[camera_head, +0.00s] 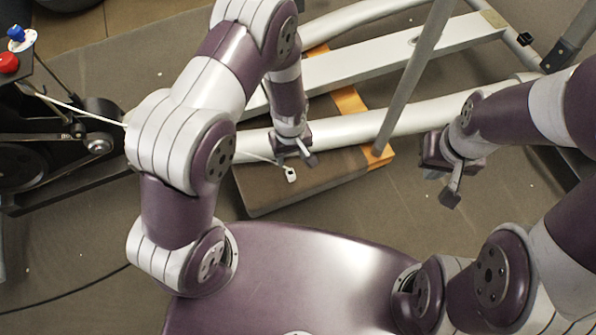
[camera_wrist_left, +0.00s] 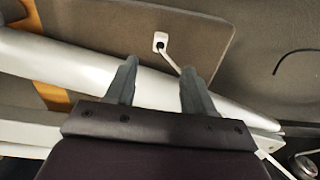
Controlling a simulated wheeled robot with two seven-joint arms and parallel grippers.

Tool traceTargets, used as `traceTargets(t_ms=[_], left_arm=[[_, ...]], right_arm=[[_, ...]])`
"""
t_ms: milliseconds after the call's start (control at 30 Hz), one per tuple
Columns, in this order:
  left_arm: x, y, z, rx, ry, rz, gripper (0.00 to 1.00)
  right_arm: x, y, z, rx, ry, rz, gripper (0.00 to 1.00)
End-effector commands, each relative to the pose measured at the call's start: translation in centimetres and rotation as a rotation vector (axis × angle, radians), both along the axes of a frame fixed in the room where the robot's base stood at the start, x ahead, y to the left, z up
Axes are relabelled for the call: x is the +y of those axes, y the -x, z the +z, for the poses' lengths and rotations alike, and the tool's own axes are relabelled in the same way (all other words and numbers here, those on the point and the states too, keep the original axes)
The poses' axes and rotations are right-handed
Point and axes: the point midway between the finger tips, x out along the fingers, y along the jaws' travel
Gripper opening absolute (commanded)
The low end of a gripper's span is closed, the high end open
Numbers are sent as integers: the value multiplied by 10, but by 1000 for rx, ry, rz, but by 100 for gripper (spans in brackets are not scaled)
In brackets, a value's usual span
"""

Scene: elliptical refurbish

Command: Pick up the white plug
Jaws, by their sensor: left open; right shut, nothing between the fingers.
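The white plug (camera_head: 291,174) lies on the dark brown board (camera_head: 262,198) below my left gripper in the head view, its white cable running off to the left. In the left wrist view the small white plug (camera_wrist_left: 160,41) shows beyond the fingertips, between their lines, with the cable leading down to the right. My left gripper (camera_head: 296,162) is open and empty, close to the plug but apart from it; its fingers also show in the left wrist view (camera_wrist_left: 160,75). My right gripper (camera_head: 450,196) is shut and empty, off to the right of the board.
A thick silver tube (camera_head: 350,131) and a white beam (camera_head: 370,60) cross behind the plug. A grey post (camera_head: 412,75) rises right of my left gripper. A black machine with a red knob (camera_head: 8,62) stands at the left.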

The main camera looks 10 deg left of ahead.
Motion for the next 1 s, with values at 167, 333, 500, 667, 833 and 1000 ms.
traceTargets(t_ms=[167,333,500,667,833,1000], left_arm=[[0,0,-34,0,0,28,53],[1,-1,-69,-1,0,26,53],[1,-1,-82,-1,0,26,53],[4,-4,-114,-1,0,26,53],[4,-4,-129,-1,0,25,53],[4,-4,-126,-1,0,25,50]], right_arm=[[0,0,-23,-1,0,0,0],[0,0,-44,0,0,0,0],[0,0,-52,-1,0,0,0],[0,0,-82,-1,0,0,0],[0,0,-92,0,0,0,0],[0,0,-88,-1,0,0,0]])
